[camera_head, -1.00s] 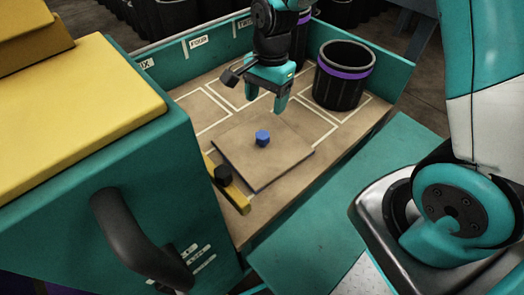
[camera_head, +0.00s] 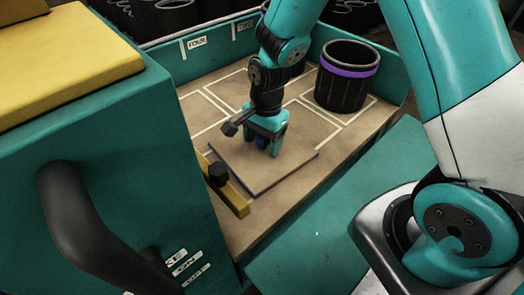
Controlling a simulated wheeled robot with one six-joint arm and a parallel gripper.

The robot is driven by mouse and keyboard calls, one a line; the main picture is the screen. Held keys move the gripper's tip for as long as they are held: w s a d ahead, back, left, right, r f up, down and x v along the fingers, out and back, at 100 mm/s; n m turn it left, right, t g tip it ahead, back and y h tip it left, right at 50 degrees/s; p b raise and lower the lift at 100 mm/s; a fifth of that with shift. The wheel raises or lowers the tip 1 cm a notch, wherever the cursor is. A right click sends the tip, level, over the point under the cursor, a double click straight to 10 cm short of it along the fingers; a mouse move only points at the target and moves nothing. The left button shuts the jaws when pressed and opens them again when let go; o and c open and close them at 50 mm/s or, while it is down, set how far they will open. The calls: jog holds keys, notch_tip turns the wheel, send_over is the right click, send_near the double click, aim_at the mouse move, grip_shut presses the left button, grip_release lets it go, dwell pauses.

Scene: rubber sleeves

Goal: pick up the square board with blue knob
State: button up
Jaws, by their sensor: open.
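The square board (camera_head: 258,171) lies flat on the tan floor of a teal-walled tray. Its blue knob (camera_head: 262,143) stands near the board's middle and is partly hidden by my gripper. My gripper (camera_head: 267,146) points down over the board, its teal fingers open, one on each side of the knob as seen from here. Whether the fingers touch the knob or the board cannot be told.
A yellow bar with a black knob (camera_head: 217,173) lies along the board's left side. A black bin with a purple band (camera_head: 346,76) stands at the back right. A teal cabinet with a dark handle (camera_head: 92,232) fills the left. White lines mark the tray floor (camera_head: 205,97).

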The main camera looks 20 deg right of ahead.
jog(key=shift+r, duration=0.1)
jog(key=c, duration=1.2)
